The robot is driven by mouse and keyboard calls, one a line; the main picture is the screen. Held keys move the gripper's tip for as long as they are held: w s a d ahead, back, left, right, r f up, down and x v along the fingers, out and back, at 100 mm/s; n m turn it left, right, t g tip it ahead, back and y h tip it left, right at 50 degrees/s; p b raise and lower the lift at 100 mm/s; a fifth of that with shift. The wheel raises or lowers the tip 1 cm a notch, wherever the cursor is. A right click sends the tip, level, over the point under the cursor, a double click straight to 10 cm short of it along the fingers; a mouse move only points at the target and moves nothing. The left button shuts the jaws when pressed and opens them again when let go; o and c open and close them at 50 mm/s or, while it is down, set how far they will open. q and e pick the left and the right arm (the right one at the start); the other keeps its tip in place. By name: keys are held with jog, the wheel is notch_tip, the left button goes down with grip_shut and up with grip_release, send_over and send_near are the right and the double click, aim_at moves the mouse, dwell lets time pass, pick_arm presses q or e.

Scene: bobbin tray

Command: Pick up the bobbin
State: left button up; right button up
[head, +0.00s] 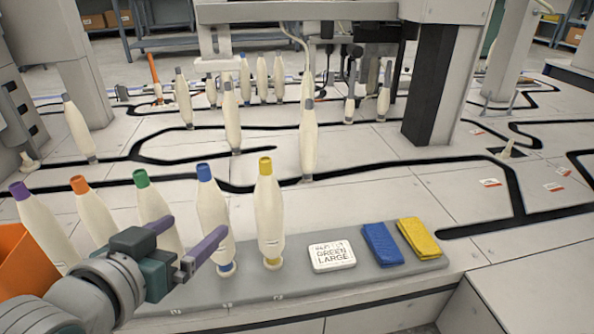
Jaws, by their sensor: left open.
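Several cream bobbins stand upright in a row on a grey tray (330,284): purple-topped (40,227), orange-topped (94,211), green-topped (153,204), blue-topped (212,212) and yellow-topped (268,212). A white card (332,256) on the tray reads "GREEN LARGE", with a smaller line above that is hard to read. My left gripper (184,237) has purple fingers, is open, and lies in front of the green-topped and blue-topped bobbins. It hides the lower part of the green-topped bobbin. I cannot tell whether it touches any bobbin. My right gripper is out of view.
A blue pad (382,244) and a yellow pad (419,238) lie right of the card. An orange bin (22,262) is at the left edge. Other bobbins (308,140) stand behind on the grey machine floor with black tracks. The floor at right is mostly clear.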

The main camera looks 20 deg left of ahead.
aim_at(205, 217)
pick_arm(q)
jog(key=shift+b+x, duration=0.5)
jog(key=shift+x, duration=0.55)
jog(key=b+x, duration=0.4)
jog(key=x, duration=0.1)
jog(key=shift+w+d+f, duration=0.1)
jog(key=shift+f, duration=0.1)
jog(key=shift+w, duration=0.2)
jog(key=shift+r, duration=0.1)
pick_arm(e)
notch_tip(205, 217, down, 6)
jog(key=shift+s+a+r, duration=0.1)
pick_arm(q)
grip_shut()
jog(key=shift+r, duration=0.15)
